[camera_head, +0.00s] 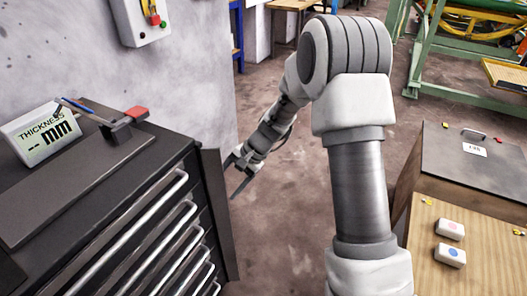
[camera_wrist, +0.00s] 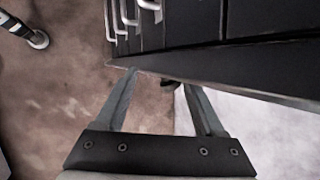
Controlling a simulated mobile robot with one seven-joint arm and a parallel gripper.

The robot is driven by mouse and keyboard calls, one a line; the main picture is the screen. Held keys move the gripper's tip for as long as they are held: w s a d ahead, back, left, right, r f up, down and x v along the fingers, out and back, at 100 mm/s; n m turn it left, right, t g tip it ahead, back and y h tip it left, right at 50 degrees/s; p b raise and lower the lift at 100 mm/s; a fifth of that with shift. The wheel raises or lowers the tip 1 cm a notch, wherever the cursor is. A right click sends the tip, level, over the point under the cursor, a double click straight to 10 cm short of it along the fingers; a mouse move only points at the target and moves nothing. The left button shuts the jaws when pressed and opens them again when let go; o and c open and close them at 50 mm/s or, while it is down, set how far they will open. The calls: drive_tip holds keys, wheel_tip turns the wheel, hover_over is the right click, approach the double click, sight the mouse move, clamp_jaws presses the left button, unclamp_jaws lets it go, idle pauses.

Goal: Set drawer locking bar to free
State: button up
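The dark drawer cabinet (camera_head: 185,153) stands at the left in the head view. A dark upright strip (camera_head: 217,205), apparently the locking bar, runs down its right front edge, swung out from the drawer fronts. My gripper (camera_head: 238,176) hangs just right of the strip's upper part, with its fingers pointing down and left. In the wrist view my gripper (camera_wrist: 160,79) is open with its fingers wide apart. A long dark edge (camera_wrist: 215,84), seemingly the bar, crosses at the fingertips. Whether a finger touches it I cannot tell. Nothing is clearly held between the fingers.
Drawer handles (camera_head: 150,215) line the cabinet front. A wall box (camera_head: 142,20) hangs above. A wooden table (camera_head: 480,265) with small blocks stands at the right. Bare floor (camera_head: 285,220) lies between.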

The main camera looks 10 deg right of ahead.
drive_tip(key=s+d+r+p, duration=0.1)
drive_tip(key=d+r+p, duration=0.1)
drive_tip(key=d+r, duration=0.3)
drive_tip(key=s+d+r+m+t+p, duration=0.1)
drive_tip(key=d+r, duration=0.3)
drive_tip(key=r, duration=0.5)
drive_tip(key=shift+s+d+r+m+p, duration=0.2)
drive_tip(key=shift+s+d+m+p, duration=0.15)
drive_tip(key=shift+p, duration=0.3)
drive_tip(key=w+d+f+n+y+b, duration=0.2)
drive_tip(key=d+f+n+b, duration=0.1)
drive_tip(key=shift+n+y, duration=0.5)
drive_tip(key=shift+n, duration=0.25)
drive_tip(key=b+x, duration=0.1)
drive_tip(key=x, duration=0.4)
drive_tip(key=b+x, duration=0.2)
drive_tip(key=x, duration=0.4)
drive_tip(key=b+x, duration=0.2)
drive_tip(key=x, duration=0.4)
drive_tip(key=shift+d+f, duration=0.3)
drive_tip(key=shift+f, duration=0.05)
clamp_jaws()
